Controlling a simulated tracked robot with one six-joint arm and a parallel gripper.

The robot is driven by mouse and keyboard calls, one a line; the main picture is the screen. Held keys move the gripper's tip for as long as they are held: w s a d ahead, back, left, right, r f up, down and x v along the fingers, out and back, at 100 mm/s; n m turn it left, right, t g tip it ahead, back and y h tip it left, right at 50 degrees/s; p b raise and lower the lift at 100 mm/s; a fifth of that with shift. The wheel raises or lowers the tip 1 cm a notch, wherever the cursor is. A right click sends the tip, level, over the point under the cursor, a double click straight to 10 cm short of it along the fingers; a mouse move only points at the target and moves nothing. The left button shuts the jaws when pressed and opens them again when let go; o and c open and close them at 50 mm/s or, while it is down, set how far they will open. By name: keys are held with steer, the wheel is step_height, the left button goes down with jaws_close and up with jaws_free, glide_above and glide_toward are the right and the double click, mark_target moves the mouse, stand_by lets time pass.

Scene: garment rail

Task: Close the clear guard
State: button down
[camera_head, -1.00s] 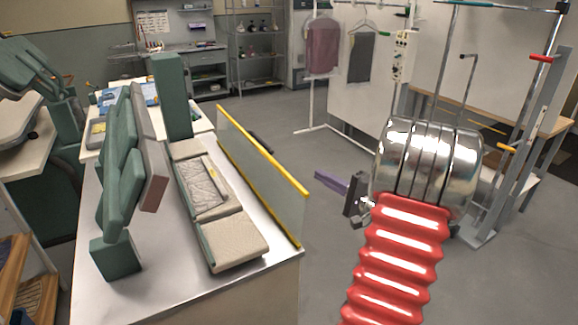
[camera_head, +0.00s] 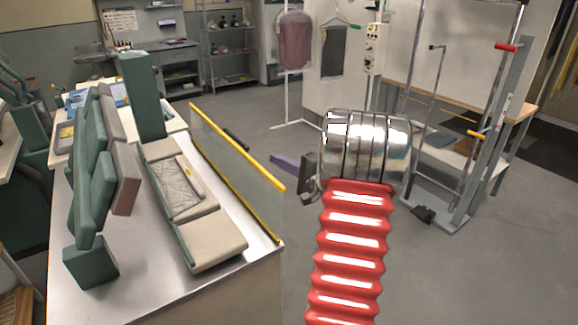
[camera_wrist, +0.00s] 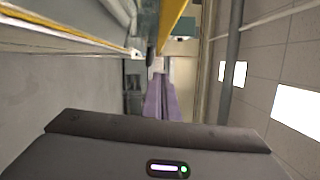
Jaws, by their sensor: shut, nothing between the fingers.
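The clear guard (camera_head: 235,170) is a see-through panel with yellow edging along the right side of the metal-topped press table. It stands upright, and a dark handle (camera_head: 236,140) shows on its far side. My gripper (camera_head: 277,160) has purple fingers and is just right of the guard, partly near its top yellow edge in the head view. In the wrist view the purple fingers (camera_wrist: 158,95) lie together, with nothing between them. A yellow edge (camera_wrist: 172,22) runs above them. I cannot tell whether the fingers touch the guard.
The press table (camera_head: 150,285) carries padded beige bucks (camera_head: 212,238) and green upright pads (camera_head: 92,180). A garment rail with hanging clothes (camera_head: 294,40) stands behind. A tall metal stand (camera_head: 490,130) is to the right. Grey floor (camera_head: 450,270) is open to the right of the table.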

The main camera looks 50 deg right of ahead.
mark_target(250, 160)
steer(key=shift+w+a+r, duration=0.15)
steer(key=shift+w+a, duration=0.55)
steer(key=shift+a, duration=0.25)
steer(key=shift+w+a+r, duration=0.1)
steer(key=shift+w+a, duration=0.6)
steer(key=shift+a, duration=0.25)
steer(key=shift+w+a+r, duration=0.1)
steer(key=shift+w+a, duration=0.1)
steer(key=shift+a, duration=0.55)
steer(key=shift+w+a, duration=0.2)
steer(key=shift+a, duration=0.5)
